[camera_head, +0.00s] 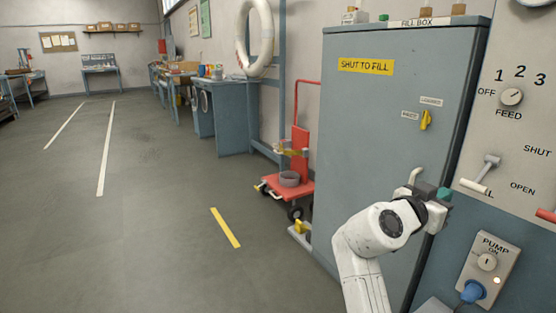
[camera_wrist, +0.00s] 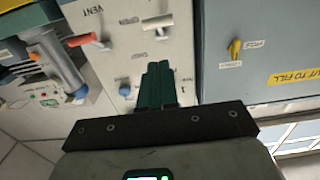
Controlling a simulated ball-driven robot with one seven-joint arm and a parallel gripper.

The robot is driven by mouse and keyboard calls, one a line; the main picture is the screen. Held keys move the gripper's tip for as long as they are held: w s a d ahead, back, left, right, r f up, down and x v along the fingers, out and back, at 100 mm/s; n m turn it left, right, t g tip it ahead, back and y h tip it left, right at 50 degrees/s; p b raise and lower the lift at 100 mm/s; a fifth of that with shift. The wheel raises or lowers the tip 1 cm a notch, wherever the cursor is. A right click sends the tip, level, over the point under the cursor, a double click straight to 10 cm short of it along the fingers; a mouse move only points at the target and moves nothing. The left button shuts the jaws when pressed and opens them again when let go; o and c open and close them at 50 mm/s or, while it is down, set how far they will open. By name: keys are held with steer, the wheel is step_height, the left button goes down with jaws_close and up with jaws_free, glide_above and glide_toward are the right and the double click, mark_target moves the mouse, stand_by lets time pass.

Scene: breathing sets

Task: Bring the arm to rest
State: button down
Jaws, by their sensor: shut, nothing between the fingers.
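My arm reaches up from the bottom of the head view, and my gripper (camera_head: 444,194) is in front of the right edge of the grey fill box (camera_head: 370,130). In the wrist view my gripper's green fingers (camera_wrist: 158,72) are together with nothing between them. They point toward the pale control panel (camera_wrist: 115,35); I cannot tell how far off it is. The fill box door appears shut, with a yellow "SHUT TO FILL" label (camera_head: 366,66) and a yellow pointer (camera_head: 426,119). A pale handle (camera_head: 413,178) is partly hidden behind my gripper.
The control panel carries a feed knob (camera_head: 512,97), a lever (camera_head: 475,186) and a red-handled lever (camera_wrist: 82,40). A pump switch plate (camera_head: 487,270) is below. A red trolley (camera_head: 290,187) stands left of the box. The grey floor (camera_head: 150,220) at left is largely clear.

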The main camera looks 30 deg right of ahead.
steer(key=s+a+f+n+t+y, duration=0.1)
steer(key=s+a+f+n+y, duration=0.15)
steer(key=f, duration=0.55)
steer(key=s+a+f+n+t+y, duration=0.1)
steer(key=s+a+f+n+y, duration=0.15)
steer(key=f, duration=0.55)
steer(key=s+a+f+n+y, duration=0.2)
steer(key=a+f+n+y, duration=0.15)
steer(key=f, duration=0.45)
steer(key=s+a+f+n+g+y, duration=0.2)
steer(key=s+a+f+n+y, duration=0.65)
steer(key=s+a+f, duration=0.75)
step_height(320, 180, up, 28)
steer(key=a+p, duration=0.1)
steer(key=p, duration=2.5)
steer(key=shift+a+y, duration=0.3)
